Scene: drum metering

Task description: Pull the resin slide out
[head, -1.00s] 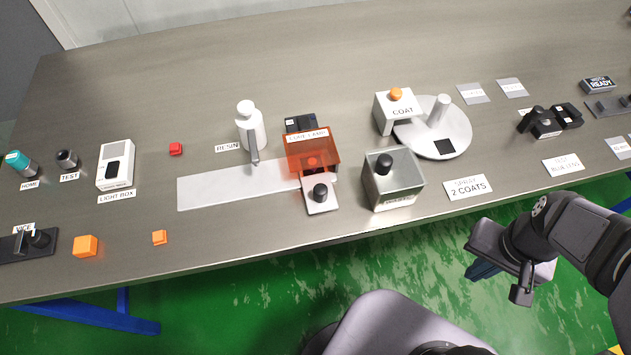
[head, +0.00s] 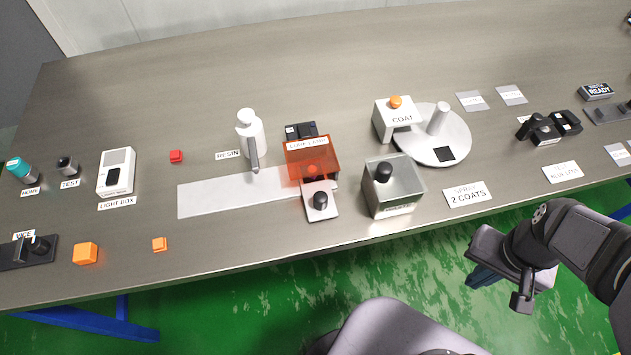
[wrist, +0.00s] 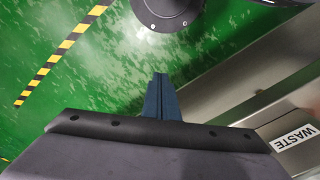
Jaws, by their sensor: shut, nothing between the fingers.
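A pale flat strip (head: 240,194) lies on the table beside the RESIN label (head: 229,154). A white pump bottle (head: 251,135) stands behind it, its grey spout reaching towards the strip. The strip's right end meets an orange see-through cure lamp cover (head: 312,158). A small pale plate (head: 321,213) with a black knob (head: 320,200) sticks out at the cover's front. I cannot tell which of these is the resin slide. My gripper (head: 484,276) is over the green floor, off the table's front edge and right of these things. Its blue fingers (wrist: 160,85) are together and empty in the wrist view.
A metal box with a black knob (head: 391,190) stands right of the lamp. Behind it are the white COAT stand (head: 398,116) and a round turntable (head: 455,151). Two orange blocks (head: 86,253) and (head: 160,244) lie at the front left. A WASTE label (wrist: 297,138) shows in the wrist view.

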